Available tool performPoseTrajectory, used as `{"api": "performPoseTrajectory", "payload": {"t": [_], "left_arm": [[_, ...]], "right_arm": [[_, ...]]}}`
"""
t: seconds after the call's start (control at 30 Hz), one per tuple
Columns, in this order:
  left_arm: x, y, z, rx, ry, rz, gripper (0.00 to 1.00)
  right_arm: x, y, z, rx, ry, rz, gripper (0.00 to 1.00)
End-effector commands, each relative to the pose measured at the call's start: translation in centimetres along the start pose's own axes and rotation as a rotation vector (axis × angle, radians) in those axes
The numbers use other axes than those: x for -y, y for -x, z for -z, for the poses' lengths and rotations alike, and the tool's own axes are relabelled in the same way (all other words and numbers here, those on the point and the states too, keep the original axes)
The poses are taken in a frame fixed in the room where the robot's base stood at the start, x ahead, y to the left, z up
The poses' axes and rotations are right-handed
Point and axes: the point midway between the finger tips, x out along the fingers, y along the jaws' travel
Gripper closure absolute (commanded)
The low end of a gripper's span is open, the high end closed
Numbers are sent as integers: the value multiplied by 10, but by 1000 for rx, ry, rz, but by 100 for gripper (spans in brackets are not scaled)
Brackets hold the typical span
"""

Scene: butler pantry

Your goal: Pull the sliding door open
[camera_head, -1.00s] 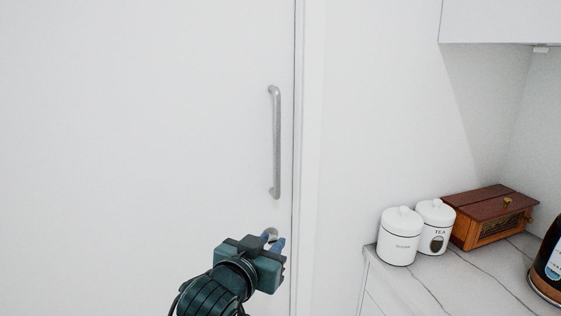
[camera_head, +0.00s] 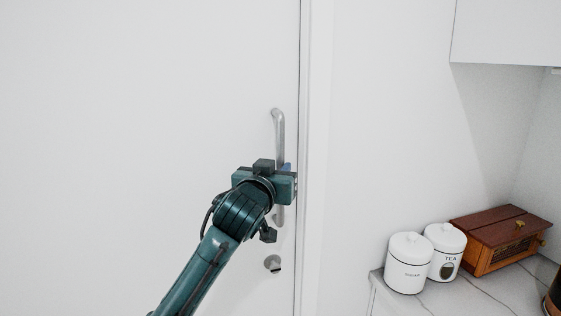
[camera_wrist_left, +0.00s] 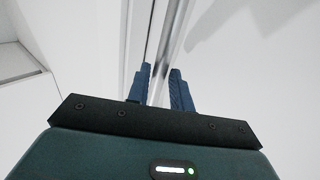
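The white sliding door (camera_head: 120,130) fills the left of the head view, its right edge close against the white frame. A vertical silver bar handle (camera_head: 279,128) is fixed near that edge. My left gripper (camera_head: 286,168) is at the handle and hides its middle; a little blue fingertip shows beside the bar. In the left wrist view, the two blue fingers (camera_wrist_left: 161,78) stand apart, one on each side of the handle bar (camera_wrist_left: 172,40). They look open around it, not clearly clamped. My right gripper is in neither view.
A round silver fitting (camera_head: 272,263) sits low on the door. At the right, a marble counter (camera_head: 420,300) holds two white lidded canisters (camera_head: 408,264) (camera_head: 446,250) and a brown wooden box (camera_head: 500,240). A white cabinet (camera_head: 510,30) hangs above.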

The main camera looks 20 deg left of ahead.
Motion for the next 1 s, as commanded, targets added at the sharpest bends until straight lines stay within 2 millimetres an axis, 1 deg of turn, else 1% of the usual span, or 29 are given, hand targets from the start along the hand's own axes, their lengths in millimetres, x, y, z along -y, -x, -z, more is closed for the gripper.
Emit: {"api": "performPoseTrajectory", "payload": {"t": [0.03,0.1,0.2,0.33,0.57,0.83,1.0], "left_arm": [[0,-7,1,2,0,1,78],[0,-15,1,1,-1,1,78],[0,-22,0,1,-1,0,78],[0,-25,0,1,0,0,78],[0,-25,-1,0,0,-1,78],[0,-25,-1,1,0,-1,100],[0,-25,-1,1,0,-1,100]], "right_arm": [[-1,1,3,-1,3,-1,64],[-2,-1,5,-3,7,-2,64],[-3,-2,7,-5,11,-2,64],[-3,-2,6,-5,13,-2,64],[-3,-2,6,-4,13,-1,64],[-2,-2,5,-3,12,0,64],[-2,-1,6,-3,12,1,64]]}}
